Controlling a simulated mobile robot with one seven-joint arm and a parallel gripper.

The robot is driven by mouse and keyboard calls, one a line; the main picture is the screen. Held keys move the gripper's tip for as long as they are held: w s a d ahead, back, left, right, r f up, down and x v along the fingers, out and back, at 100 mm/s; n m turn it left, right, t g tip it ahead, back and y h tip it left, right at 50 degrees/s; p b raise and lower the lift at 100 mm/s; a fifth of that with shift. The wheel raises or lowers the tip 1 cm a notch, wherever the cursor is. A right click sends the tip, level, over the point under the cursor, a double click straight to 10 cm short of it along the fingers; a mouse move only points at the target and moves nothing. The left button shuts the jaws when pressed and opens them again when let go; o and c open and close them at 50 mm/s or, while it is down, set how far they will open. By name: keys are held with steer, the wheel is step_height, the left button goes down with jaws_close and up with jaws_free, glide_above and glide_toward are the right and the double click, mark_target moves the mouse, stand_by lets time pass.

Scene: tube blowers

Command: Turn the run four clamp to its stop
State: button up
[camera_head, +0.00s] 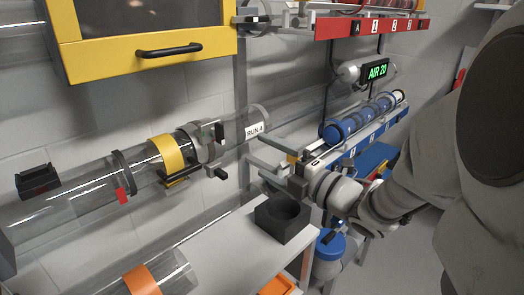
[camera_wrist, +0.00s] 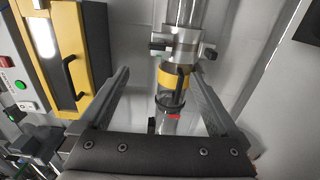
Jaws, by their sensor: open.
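The run four clamp (camera_head: 205,146) is a grey collar around a clear tube, beside the "RUN 4" label (camera_head: 255,130). It has a dark block on top and a dark-ended handle (camera_head: 220,173) below. In the wrist view the collar (camera_wrist: 180,40) lies ahead, with a stub on each side. A yellow band (camera_head: 166,153) sits on the tube beside the clamp. My gripper (camera_head: 248,145) is open and empty, to the right of the clamp and apart from it. In the wrist view its fingers (camera_wrist: 160,70) appear either side of the tube's line.
A yellow cabinet (camera_head: 140,35) with a black handle hangs above the tube. A black holder (camera_head: 283,218) stands on the white bench below my gripper. A blue rack (camera_head: 360,140) with a blue tube and a green "AIR 20" display (camera_head: 377,71) are to the right.

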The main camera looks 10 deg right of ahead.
steer(key=shift+v, duration=1.15)
steer(key=s+d+m+g+h, duration=0.2)
steer(key=d+m+h, duration=0.6)
steer(key=m+h, duration=0.6)
steer(key=s+a+f+m+g+y, duration=0.25)
steer(key=s+m+g, duration=0.2)
steer(key=s, duration=0.35)
steer(key=s+a+f+m+g+y, duration=0.1)
steer(key=s+a+m+g, duration=0.25)
steer(key=s+m, duration=0.35)
step_height(320, 180, up, 25)
steer(key=s+a+p, duration=0.1)
steer(key=p, duration=2.4)
steer(key=shift+s+t+p, duration=0.25)
steer(key=shift+t+p, duration=0.05)
steer(key=shift+p, duration=0.05)
